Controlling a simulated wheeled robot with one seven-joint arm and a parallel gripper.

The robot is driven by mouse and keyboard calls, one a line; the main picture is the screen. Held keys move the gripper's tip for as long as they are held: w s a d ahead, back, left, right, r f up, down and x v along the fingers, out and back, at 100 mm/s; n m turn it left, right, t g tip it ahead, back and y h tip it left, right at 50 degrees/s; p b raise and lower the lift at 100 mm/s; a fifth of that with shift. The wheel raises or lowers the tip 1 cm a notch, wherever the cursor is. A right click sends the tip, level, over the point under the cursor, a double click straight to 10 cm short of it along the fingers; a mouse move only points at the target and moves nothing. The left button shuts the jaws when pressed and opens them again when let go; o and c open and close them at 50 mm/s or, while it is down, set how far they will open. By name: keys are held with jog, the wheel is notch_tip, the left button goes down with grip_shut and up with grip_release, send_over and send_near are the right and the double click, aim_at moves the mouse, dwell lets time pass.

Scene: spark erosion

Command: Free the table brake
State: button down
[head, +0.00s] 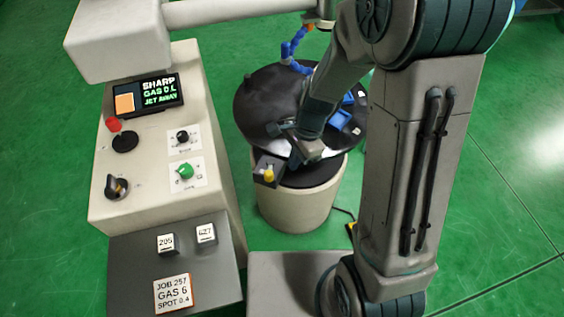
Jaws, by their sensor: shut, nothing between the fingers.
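A round dark table (262,92) sits on a pale drum-shaped base (290,205). At its front left edge is a small dark block (260,165) with a yellow knob (268,174); this may be the table brake, but no label on it can be read. My gripper (296,160) is shut and empty, pointing down over the front of the table. It is just right of the yellow knob and looks apart from it. My arm hides part of the table's right side.
A pale console (160,215) stands left, with a screen (146,94), a red button (113,124), a green knob (185,171) and black knobs. A grey shelf (130,270) holds two white blocks and a job card (172,293). Blue parts (340,118) lie on the table. Green floor is open at right.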

jog(key=s+p+v, duration=0.1)
jog(key=v, duration=0.9)
jog(key=shift+w, duration=0.45)
jog(key=shift+r, duration=0.1)
jog(key=s+d+r+n+t+h+p, duration=0.1)
jog(key=s+d+r+n+t+p, duration=0.1)
jog(key=s+d+r+n, duration=0.2)
jog(key=s+d+r+n+t+h+p, duration=0.1)
jog(key=s+d+r+n+t+p, duration=0.1)
jog(key=s+d+r+n, duration=0.3)
notch_tip(320, 180, up, 5)
jog(key=s+n+p, duration=0.1)
jog(key=n, duration=0.2)
jog(key=shift+s, duration=0.3)
jog(key=shift+r, duration=0.1)
